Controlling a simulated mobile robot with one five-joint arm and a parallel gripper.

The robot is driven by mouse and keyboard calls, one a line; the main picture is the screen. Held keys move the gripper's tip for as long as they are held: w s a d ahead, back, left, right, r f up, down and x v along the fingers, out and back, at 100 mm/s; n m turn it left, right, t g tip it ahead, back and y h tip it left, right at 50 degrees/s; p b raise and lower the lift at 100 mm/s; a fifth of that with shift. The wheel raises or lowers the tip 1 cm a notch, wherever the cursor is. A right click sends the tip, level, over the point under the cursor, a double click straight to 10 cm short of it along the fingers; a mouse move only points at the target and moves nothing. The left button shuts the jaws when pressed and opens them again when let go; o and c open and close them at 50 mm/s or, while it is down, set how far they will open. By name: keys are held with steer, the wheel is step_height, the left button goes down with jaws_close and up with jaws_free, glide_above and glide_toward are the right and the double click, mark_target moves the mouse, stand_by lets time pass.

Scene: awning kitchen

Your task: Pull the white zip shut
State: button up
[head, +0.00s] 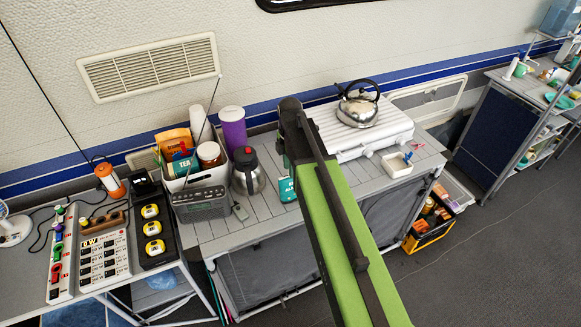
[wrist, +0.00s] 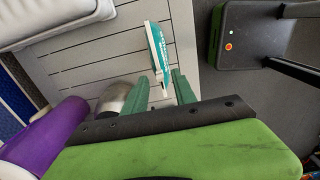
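I cannot make out the white zip in either view. The grey fabric front (head: 262,277) of the counter shows in the head view, partly covered by my arm. In the wrist view my gripper (wrist: 168,74) has its two green fingers apart, with a gap between the tips. The fingers point toward the grey slatted counter top (wrist: 115,55).
A crate (head: 428,224) stands on the floor at right. The purple tumbler is close in the wrist view (wrist: 45,135).

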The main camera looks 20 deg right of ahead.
step_height(320, 180, up, 17)
steer(key=p, duration=1.6)
steer(key=shift+f, duration=0.15)
step_height(320, 180, down, 17)
steer(key=b, duration=1.7)
steer(key=shift+a+f, duration=0.1)
steer(key=shift+f, duration=0.1)
steer(key=shift+r, duration=0.1)
jaws_close()
